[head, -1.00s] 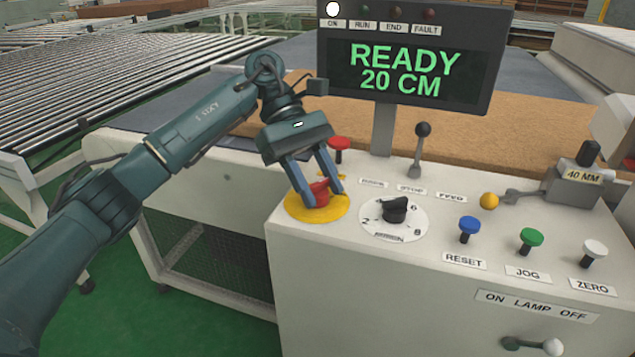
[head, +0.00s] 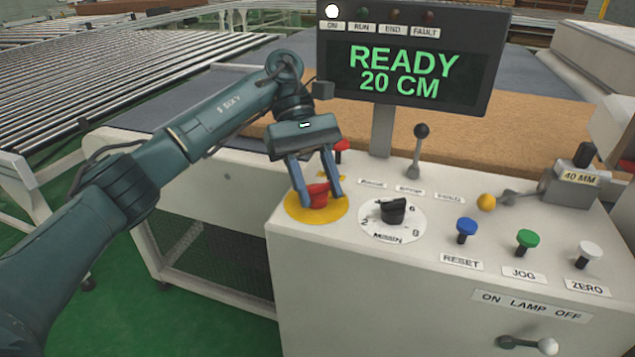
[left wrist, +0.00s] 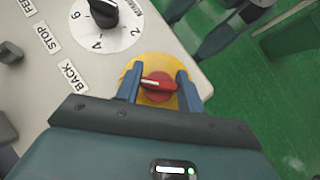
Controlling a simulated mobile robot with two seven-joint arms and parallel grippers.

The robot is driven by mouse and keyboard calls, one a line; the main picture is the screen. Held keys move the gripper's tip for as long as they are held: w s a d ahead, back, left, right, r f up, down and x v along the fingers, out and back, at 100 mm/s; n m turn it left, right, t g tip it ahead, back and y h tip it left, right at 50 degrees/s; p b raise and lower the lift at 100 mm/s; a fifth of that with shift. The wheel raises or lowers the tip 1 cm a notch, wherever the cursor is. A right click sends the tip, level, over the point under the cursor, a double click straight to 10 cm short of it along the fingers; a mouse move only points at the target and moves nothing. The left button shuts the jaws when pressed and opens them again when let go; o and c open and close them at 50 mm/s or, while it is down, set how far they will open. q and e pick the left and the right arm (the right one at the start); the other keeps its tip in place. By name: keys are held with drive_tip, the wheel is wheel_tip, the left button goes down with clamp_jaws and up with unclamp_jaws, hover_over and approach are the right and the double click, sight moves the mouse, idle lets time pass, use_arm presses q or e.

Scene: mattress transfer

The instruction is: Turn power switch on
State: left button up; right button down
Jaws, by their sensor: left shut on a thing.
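The power switch is a red rotary knob (head: 317,195) on a round yellow plate (head: 300,212) at the near left corner of the white console top. My left gripper (head: 319,200) reaches down over it and is shut on the red knob, one blue finger on each side. In the left wrist view the knob (left wrist: 158,86) sits between the fingertips, with a pale mark on its handle. The display (head: 404,75) reads READY 20 CM, and the white ON lamp (head: 332,11) above it is lit. My right gripper is not in view.
A black dial (head: 393,210) is just right of the knob. A red button (head: 341,151) stands close behind the gripper. A black-topped lever (head: 419,145) and blue (head: 466,228), green (head: 527,240) and white (head: 588,253) buttons are farther right.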

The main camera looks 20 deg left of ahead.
use_arm(q)
drive_tip(key=o, duration=1)
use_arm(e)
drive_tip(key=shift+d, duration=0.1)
use_arm(q)
drive_tip(key=shift+w+a+r, duration=0.2)
drive_tip(key=shift+w+r, duration=0.05)
drive_tip(key=shift+r, duration=0.15)
drive_tip(key=p+v, duration=1.2)
drive_tip(key=p, duration=0.3)
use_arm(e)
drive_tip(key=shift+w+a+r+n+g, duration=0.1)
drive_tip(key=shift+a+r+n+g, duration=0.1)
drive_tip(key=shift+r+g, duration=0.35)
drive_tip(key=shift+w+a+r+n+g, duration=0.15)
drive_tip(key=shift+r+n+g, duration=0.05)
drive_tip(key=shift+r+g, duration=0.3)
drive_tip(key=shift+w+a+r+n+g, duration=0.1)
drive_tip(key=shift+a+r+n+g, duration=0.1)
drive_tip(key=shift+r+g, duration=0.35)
use_arm(q)
drive_tip(key=shift+w, duration=0.1)
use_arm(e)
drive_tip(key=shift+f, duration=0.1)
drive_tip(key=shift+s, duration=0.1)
